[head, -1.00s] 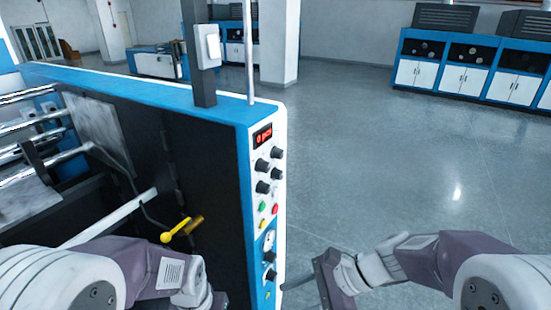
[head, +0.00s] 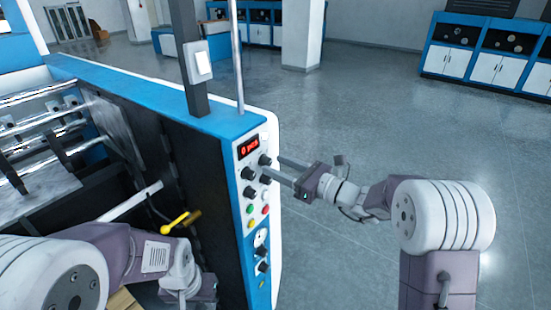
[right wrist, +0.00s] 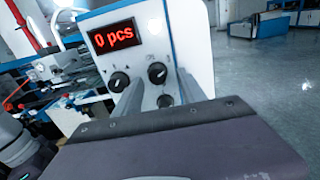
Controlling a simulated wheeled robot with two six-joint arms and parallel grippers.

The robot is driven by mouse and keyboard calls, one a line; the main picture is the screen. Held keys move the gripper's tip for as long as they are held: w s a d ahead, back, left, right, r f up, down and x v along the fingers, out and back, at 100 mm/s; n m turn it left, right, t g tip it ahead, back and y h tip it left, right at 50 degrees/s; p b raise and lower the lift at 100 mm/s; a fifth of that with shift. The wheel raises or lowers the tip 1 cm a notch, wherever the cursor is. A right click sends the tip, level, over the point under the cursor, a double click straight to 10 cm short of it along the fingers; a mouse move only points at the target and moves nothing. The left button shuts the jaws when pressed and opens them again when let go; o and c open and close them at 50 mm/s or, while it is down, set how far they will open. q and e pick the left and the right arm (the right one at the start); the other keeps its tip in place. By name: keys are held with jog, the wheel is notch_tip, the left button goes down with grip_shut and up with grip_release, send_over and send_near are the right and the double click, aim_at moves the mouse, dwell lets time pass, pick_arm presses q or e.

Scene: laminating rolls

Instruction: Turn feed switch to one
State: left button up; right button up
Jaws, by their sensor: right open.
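The machine's white control panel (head: 256,200) has a red display and several black knobs; their labels are too small to read, so I cannot tell which is the feed switch. My right gripper (head: 274,167) is open, its two fingers reaching toward the upper knobs from the right. In the right wrist view, the upper right knob (right wrist: 157,72) appears between the fingers (right wrist: 161,78), with another knob (right wrist: 165,100) below it. The upper left knob (right wrist: 119,81) is outside the left finger. Contact is not clear. My left gripper (head: 203,289) hangs low left of the panel; its fingers are unclear.
The display (right wrist: 117,36) reads "0 pcs". Green (head: 250,209), red and yellow buttons sit below the knobs. A yellow-handled lever (head: 175,223) juts from the machine's dark side near my left arm. Open floor (head: 370,120) lies right of the machine.

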jog(key=shift+w+a, duration=0.25)
jog(key=shift+a, duration=0.6)
jog(key=shift+d, duration=0.2)
grip_shut()
jog(key=shift+f+b, duration=0.1)
jog(key=shift+b, duration=0.25)
jog(key=n+b, duration=1)
jog(key=b, duration=0.8)
jog(key=shift+f, duration=0.15)
jog(key=shift+r+n+b, duration=0.25)
jog(key=shift+n+b, duration=0.75)
jog(key=shift+b, duration=0.35)
jog(key=shift+r, duration=0.1)
grip_release()
jog(key=shift+w, duration=0.1)
